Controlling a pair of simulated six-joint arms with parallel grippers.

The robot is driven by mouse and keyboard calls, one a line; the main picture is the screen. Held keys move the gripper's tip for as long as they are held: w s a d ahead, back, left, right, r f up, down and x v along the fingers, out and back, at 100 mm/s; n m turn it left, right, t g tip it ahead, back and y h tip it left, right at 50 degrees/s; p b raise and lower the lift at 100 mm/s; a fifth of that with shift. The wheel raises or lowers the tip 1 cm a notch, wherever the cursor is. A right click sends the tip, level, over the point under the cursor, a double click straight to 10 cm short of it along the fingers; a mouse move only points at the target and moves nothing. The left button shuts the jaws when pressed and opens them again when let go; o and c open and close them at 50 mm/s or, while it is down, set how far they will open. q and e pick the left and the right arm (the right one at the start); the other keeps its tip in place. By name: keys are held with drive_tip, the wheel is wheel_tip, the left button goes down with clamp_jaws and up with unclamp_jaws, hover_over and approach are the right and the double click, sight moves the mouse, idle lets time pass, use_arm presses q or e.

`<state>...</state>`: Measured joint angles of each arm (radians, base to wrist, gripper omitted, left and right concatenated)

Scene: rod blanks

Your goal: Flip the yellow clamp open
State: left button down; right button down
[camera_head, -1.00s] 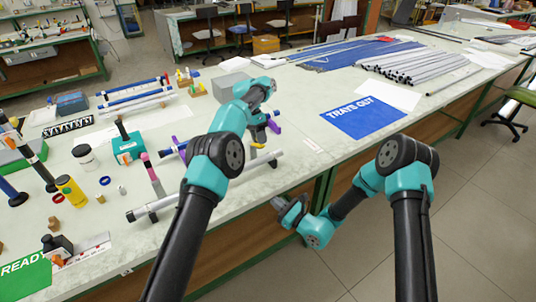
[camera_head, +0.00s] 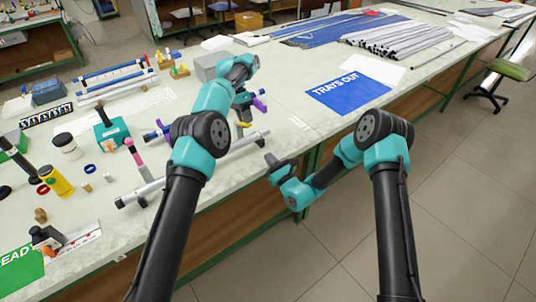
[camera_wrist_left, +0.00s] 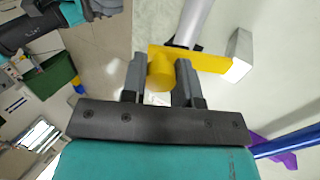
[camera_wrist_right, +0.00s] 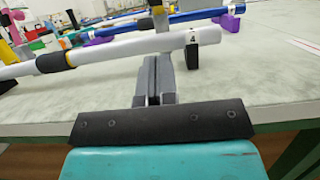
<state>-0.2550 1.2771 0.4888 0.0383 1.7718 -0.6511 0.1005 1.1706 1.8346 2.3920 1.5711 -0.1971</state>
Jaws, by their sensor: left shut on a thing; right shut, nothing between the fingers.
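The yellow clamp (camera_head: 243,124) sits at the grey rod (camera_head: 235,144) near the table's front edge. In the left wrist view, its yellow bar (camera_wrist_left: 205,60) lies across the rod (camera_wrist_left: 193,22). My left gripper (camera_head: 243,115) is over the clamp, and its fingers (camera_wrist_left: 160,80) are shut on the clamp's round yellow knob (camera_wrist_left: 160,72). In the head view my own arm partly hides this spot. My right gripper (camera_head: 272,162) is off the table's front edge. In the right wrist view its fingers (camera_wrist_right: 155,80) are shut and empty, below the rod (camera_wrist_right: 120,48).
A black support (camera_wrist_right: 192,52) marked 4 stands under the rod's end. A blue rod with purple supports (camera_head: 258,103) lies just behind. A pink-topped tool (camera_head: 133,150), a teal box (camera_head: 112,132) and a yellow bottle (camera_head: 57,181) stand left. Clear tabletop lies before the blue sign (camera_head: 350,95).

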drive_tip(key=x, duration=0.8)
drive_tip(key=shift+w+a, duration=0.2)
drive_tip(key=shift+w+a+r, duration=0.15)
drive_tip(key=shift+w+r, duration=0.05)
drive_tip(key=shift+r, duration=0.4)
drive_tip(key=shift+w+a+r, duration=0.15)
drive_tip(key=shift+w+r, duration=0.1)
drive_tip(key=shift+r, duration=0.35)
drive_tip(key=shift+w+a+r, duration=0.15)
drive_tip(key=shift+w+r, duration=0.05)
drive_tip(key=shift+r, duration=0.4)
